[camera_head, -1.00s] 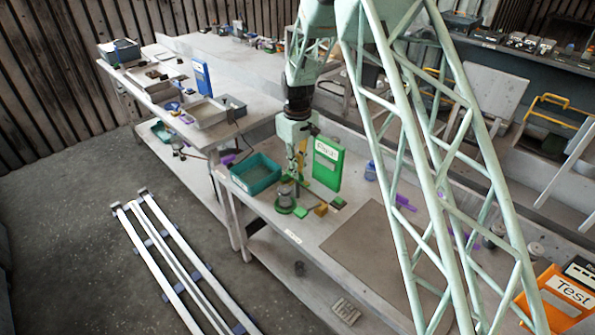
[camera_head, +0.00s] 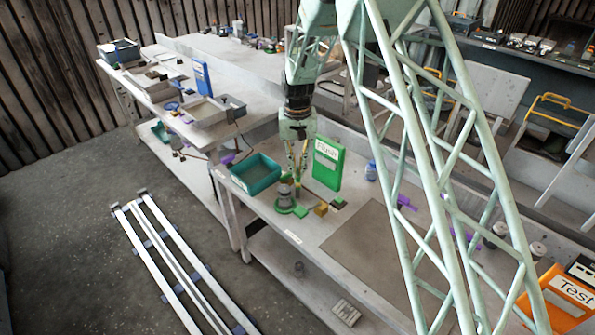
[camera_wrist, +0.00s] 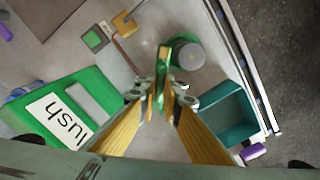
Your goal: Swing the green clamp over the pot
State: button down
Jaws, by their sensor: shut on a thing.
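The grey round pot (camera_head: 285,191) stands on a round green base (camera_head: 283,208) near the front edge of the bench. In the wrist view the pot (camera_wrist: 189,56) shows from above, at upper centre. The green clamp (camera_wrist: 163,70) lies just left of the pot there, beside it rather than across its middle. My gripper (camera_wrist: 161,97), with yellow fingers, is shut on the green clamp. In the head view my gripper (camera_head: 298,179) points down close behind the pot; the clamp is too small and covered there to make out clearly.
A teal bin (camera_head: 237,182) stands left of the pot. The grey mat (camera_head: 375,250) is clear.

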jog(key=m, duration=0.4)
jog(key=shift+m, duration=0.4)
jog(key=shift+m+b, duration=0.35)
jog(key=shift+m, duration=1.75)
jog(key=c, duration=2.8)
grip_release()
jog(key=shift+r, duration=0.1)
jog(key=shift+r, duration=5.95)
